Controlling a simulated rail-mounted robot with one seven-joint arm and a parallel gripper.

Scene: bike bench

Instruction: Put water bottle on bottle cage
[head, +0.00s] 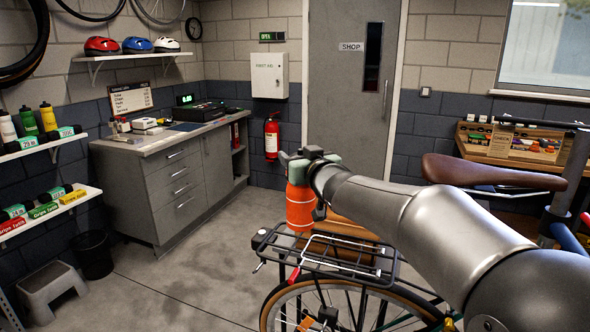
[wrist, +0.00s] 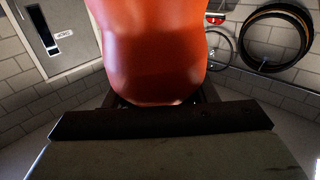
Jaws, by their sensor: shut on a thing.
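An orange water bottle (head: 300,206) is held roughly upright at the end of my arm, above the rear rack of a bike. My gripper (head: 305,182) is shut on it. In the wrist view the bottle (wrist: 150,50) fills the upper middle, just beyond the dark gripper pad (wrist: 160,121). I cannot make out the bottle cage in either view. Much of the bike's frame is hidden behind my arm.
The bike's black rear rack (head: 335,256) and brown saddle (head: 490,172) are close to my arm. A workbench (head: 500,150) stands at the back right. A grey cabinet (head: 180,190) stands left, with open floor before it.

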